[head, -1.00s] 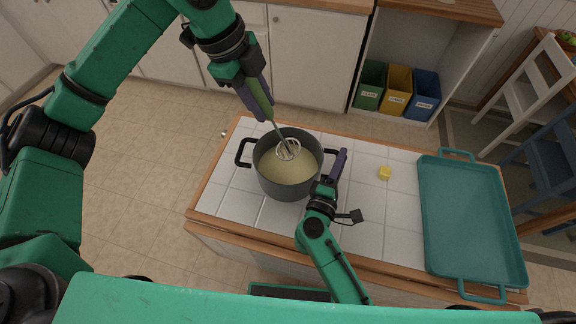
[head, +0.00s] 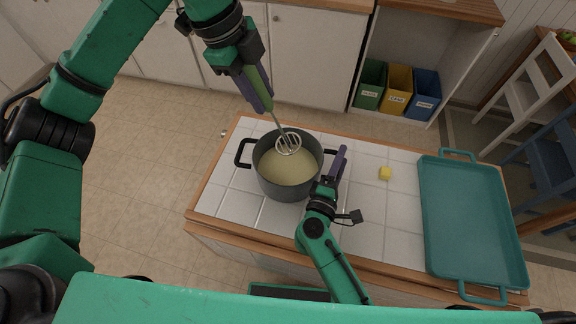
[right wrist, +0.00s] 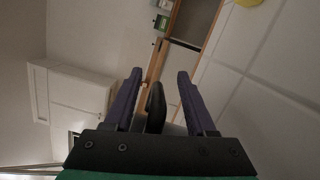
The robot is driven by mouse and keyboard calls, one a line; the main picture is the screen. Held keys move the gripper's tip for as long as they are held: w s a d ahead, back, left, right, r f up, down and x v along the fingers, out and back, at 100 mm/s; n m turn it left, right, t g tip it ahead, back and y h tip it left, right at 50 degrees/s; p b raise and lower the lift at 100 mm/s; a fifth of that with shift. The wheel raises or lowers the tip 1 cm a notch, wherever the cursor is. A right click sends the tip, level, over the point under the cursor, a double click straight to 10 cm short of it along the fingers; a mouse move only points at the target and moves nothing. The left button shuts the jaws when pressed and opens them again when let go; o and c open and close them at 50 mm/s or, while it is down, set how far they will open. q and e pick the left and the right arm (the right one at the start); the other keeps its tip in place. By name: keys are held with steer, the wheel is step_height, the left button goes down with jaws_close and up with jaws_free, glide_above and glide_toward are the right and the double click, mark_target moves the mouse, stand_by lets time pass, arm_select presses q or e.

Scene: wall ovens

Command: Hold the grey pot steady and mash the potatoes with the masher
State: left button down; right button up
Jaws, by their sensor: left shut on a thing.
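The grey pot (head: 290,190) stands on the white tiled counter and holds a pale yellow mash (head: 290,168). My left gripper (head: 261,94) is shut on the green handle of the masher (head: 276,121), above the pot's far left side. The masher's round wire head (head: 288,144) is tilted in the pot's mouth, near the far rim; I cannot tell whether it touches the mash. My right gripper (head: 336,172) is at the pot's right handle (head: 330,152). In the right wrist view its fingers (right wrist: 160,95) are apart, with the dark handle (right wrist: 155,105) between them and gaps visible beside it.
A teal tray (head: 470,225) covers the counter's right end. Green, yellow and blue bins (head: 398,88) stand beyond. Tiles between pot and tray are mostly clear.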

steer(key=v, duration=1.2)
steer(key=shift+s, duration=0.1)
